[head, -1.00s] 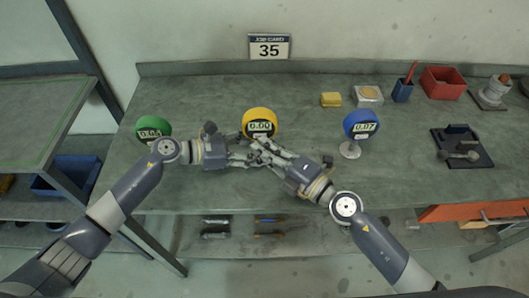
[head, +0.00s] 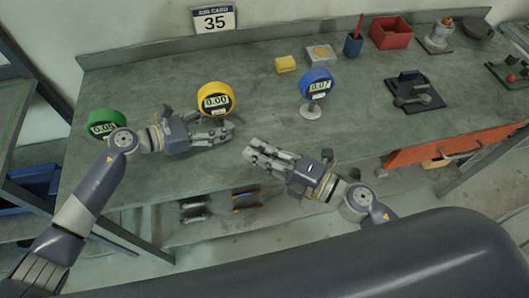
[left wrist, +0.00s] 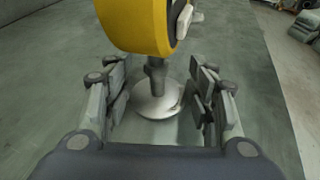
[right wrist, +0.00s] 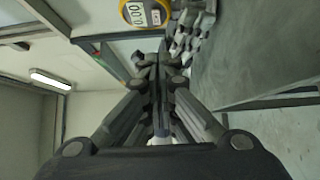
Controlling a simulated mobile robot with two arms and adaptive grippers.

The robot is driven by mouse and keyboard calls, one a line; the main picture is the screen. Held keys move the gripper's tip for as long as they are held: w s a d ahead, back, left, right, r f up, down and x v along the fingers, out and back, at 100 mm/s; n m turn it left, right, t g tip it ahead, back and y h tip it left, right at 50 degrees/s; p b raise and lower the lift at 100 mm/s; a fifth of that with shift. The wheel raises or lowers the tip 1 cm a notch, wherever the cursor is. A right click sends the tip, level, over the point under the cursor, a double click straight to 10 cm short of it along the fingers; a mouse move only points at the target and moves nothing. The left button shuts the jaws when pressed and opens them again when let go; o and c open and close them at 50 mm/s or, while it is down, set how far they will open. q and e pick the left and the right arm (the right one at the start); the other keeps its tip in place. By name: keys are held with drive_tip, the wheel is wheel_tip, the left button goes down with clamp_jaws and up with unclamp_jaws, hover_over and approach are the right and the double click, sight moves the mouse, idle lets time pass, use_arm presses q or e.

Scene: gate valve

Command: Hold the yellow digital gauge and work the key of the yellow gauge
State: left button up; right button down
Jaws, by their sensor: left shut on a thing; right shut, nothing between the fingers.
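The yellow digital gauge (head: 216,98) stands on the bench, its display reading 0.00. In the left wrist view its yellow body (left wrist: 138,25) sits above a thin stem and a round pale base (left wrist: 158,100). My left gripper (head: 222,131) is shut on the gauge's stem, below the body. My right gripper (head: 252,148) is shut and empty, to the right of and nearer than the gauge, apart from it. In the right wrist view the gauge (right wrist: 145,12) shows at the top, beyond my closed fingers (right wrist: 160,65). The gauge's key is too small to make out clearly.
A green gauge (head: 105,122) stands to the left, partly behind my left arm. A blue gauge (head: 316,82) reading 0.07 stands to the right. A yellow block (head: 286,64), a blue cup (head: 353,44), a red bin (head: 391,32) and a dark tray (head: 425,97) lie farther back and right.

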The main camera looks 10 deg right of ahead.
use_arm(q)
drive_tip(key=shift+s+f, duration=0.25)
drive_tip(key=shift+f, duration=0.25)
use_arm(e)
drive_tip(key=shift+v, duration=0.8)
use_arm(q)
drive_tip(key=o, duration=0.9)
use_arm(e)
drive_tip(key=shift+d, duration=0.1)
use_arm(q)
drive_tip(key=shift+w+r, duration=0.1)
drive_tip(key=shift+w, duration=0.1)
use_arm(e)
drive_tip(key=shift+w, duration=0.1)
use_arm(q)
drive_tip(key=shift+a+r, duration=0.15)
